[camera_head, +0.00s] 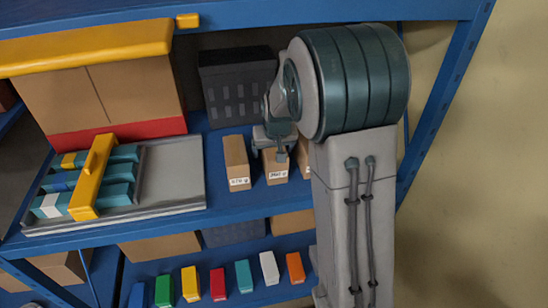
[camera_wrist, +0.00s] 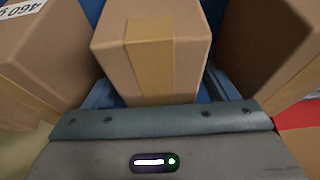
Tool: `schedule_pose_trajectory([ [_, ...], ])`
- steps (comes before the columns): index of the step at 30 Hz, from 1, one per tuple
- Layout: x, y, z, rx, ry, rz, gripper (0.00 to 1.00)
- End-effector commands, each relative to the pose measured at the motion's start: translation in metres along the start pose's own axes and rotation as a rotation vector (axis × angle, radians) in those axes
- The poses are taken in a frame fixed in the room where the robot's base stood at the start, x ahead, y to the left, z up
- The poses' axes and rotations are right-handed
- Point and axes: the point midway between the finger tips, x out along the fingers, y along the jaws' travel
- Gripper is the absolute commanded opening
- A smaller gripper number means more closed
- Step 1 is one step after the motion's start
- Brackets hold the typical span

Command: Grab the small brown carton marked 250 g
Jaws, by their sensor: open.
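Three brown cartons stand in a row on the blue shelf. The middle carton (camera_head: 275,172) has a small white label that seems to read 250 g, though it is blurred. My gripper (camera_head: 276,150) is open at this carton's top, partly covering it in the head view. In the wrist view the carton (camera_wrist: 150,50) is centred just beyond the gripper's teal edge, with its taped top showing and its label out of sight. Blue-grey parts show at both its sides; I cannot tell whether they touch it.
A neighbouring carton (camera_head: 237,163) stands close on the left. Another carton (camera_head: 303,155), mostly hidden by my arm, is on the right; the wrist view's left carton (camera_wrist: 50,55) reads 460 g. A dark crate (camera_head: 238,88) stands behind. A grey tray (camera_head: 172,175) lies left.

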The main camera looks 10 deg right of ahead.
Motion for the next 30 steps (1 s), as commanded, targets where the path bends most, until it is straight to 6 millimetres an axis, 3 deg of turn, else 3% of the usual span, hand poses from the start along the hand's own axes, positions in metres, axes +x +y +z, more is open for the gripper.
schedule_pose_trajectory([
  [7,0.0,0.0,0.0,0.0,0.0,0.0,0.8],
  [13,0.0,0.0,0.0,0.0,0.0,0.0,0.24],
  [25,-0.008,0.0,-0.004,0.0,0.001,0.0,0.25],
  [30,-0.037,0.0,-0.017,0.0,0.009,-0.001,0.25],
])
